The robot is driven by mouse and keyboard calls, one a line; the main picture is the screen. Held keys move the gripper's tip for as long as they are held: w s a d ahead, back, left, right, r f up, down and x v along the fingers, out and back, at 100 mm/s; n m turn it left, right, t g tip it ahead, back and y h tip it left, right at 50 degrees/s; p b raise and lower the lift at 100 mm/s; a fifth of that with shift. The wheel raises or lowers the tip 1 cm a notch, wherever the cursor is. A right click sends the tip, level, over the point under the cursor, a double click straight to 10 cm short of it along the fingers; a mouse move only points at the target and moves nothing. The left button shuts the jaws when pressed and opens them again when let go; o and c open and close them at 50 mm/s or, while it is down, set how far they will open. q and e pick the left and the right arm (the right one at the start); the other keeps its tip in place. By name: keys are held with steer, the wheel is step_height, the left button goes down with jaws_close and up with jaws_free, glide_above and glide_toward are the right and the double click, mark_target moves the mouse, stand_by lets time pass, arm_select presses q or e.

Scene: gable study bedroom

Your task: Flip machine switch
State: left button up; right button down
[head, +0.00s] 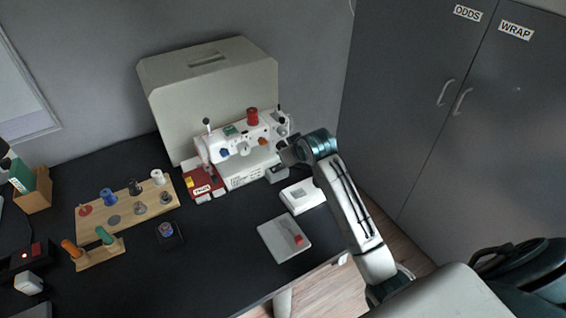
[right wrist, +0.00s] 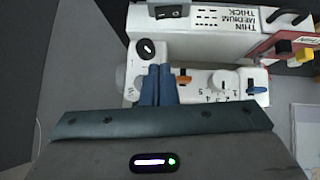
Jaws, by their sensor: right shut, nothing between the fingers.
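The white sewing machine (head: 243,143) stands at the back of the dark desk, with a red spool on top. In the right wrist view the machine (right wrist: 205,50) appears upside down. There a black oval switch-like part (right wrist: 146,48) with a white mark sits on its pillar, beside an orange lever (right wrist: 183,79) and a white numbered dial (right wrist: 221,81). My right gripper (head: 281,151) is at the machine's right end. Its blue fingers (right wrist: 158,70) are shut and empty, with tips just short of the oval part in the picture; I cannot tell whether they touch the machine. My left gripper is not in view.
A beige machine cover (head: 205,85) stands behind. A red box (head: 203,187) is at the machine's left. A white tray (head: 302,196) and a pale board (head: 284,238) lie in front. A spool rack (head: 125,210) is at left. Grey cabinets (head: 450,100) rise at right.

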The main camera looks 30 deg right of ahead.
steer(key=p, duration=0.2)
glide_above(276, 165)
steer(key=s, duration=0.3)
steer(key=f, duration=0.6)
steer(key=shift+w+d+f, duration=0.1)
steer(key=shift+d+f, duration=0.1)
steer(key=shift+d, duration=0.2)
steer(key=f, duration=0.3)
steer(key=shift+d+f, duration=0.15)
steer(key=shift+d, duration=0.05)
steer(key=shift+f, duration=0.4)
steer(key=shift+d+f+p, duration=0.15)
steer(key=shift+f+p, duration=0.1)
steer(key=shift+p, duration=0.1)
steer(key=shift+r, duration=0.1)
steer(key=shift+a+r+p, duration=0.2)
steer(key=shift+a+p, duration=0.45)
steer(key=shift+a, duration=0.15)
